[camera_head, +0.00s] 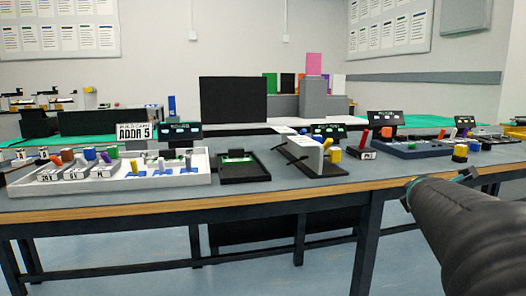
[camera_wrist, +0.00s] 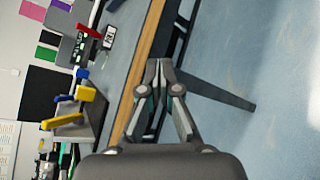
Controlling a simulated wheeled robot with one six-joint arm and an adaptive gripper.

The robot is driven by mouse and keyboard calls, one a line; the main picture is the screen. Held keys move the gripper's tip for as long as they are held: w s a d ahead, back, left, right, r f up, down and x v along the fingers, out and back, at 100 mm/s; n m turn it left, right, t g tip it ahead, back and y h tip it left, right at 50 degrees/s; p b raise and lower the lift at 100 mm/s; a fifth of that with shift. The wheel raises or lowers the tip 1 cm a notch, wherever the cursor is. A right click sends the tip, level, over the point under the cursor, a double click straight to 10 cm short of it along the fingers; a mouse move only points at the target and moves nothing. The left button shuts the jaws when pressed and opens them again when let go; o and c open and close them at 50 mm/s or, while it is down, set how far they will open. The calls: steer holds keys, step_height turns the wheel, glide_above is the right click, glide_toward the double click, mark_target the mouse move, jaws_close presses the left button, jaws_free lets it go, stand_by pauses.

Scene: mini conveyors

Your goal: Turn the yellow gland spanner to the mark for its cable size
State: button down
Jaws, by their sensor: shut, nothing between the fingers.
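A pale upright panel (camera_head: 307,153) stands on a dark base on the bench. A short yellow-orange piece (camera_head: 327,143), probably the yellow gland spanner, shows at its right edge. A yellow block (camera_head: 335,155) sits just below it. In the wrist view a long yellow bar (camera_wrist: 62,121) lies beside a blue piece (camera_wrist: 65,99) and a yellow block (camera_wrist: 87,94). Size marks are too small to read. My gripper (camera_wrist: 160,68) is shut and empty, beyond the bench's front edge and apart from the panel. In the head view my arm hides most of it.
A white tray (camera_head: 110,187) with colored parts stands at the left. A black tray (camera_head: 243,173) is left of the panel. A red piece (camera_head: 365,137) with a label card and a dark blue tray (camera_head: 407,149) stand to the right. The wooden bench edge (camera_head: 250,201) runs in front.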

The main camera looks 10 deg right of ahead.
steer(key=w+a+r+n+t+y, duration=0.1)
steer(key=w+a+n+t+y, duration=0.35)
steer(key=n, duration=0.55)
steer(key=n+t+y+p, duration=0.1)
steer(key=n+t+y, duration=0.2)
steer(key=n+y, duration=0.4)
glide_toward(328, 146)
step_height(328, 146, down, 2)
steer(key=w+n+h, duration=0.1)
steer(key=w+h, duration=0.1)
steer(key=w, duration=0.1)
steer(key=shift+w+a+r+g+p, duration=0.15)
steer(key=shift+w+a+r+p, duration=0.15)
steer(key=shift+w+r, duration=0.25)
steer(key=shift+w+a+r+g+p, duration=0.1)
steer(key=shift+w+a+r+p, duration=0.15)
steer(key=shift+w+r+p, duration=0.25)
steer(key=shift+w+r, duration=0.4)
steer(key=shift+w, duration=0.05)
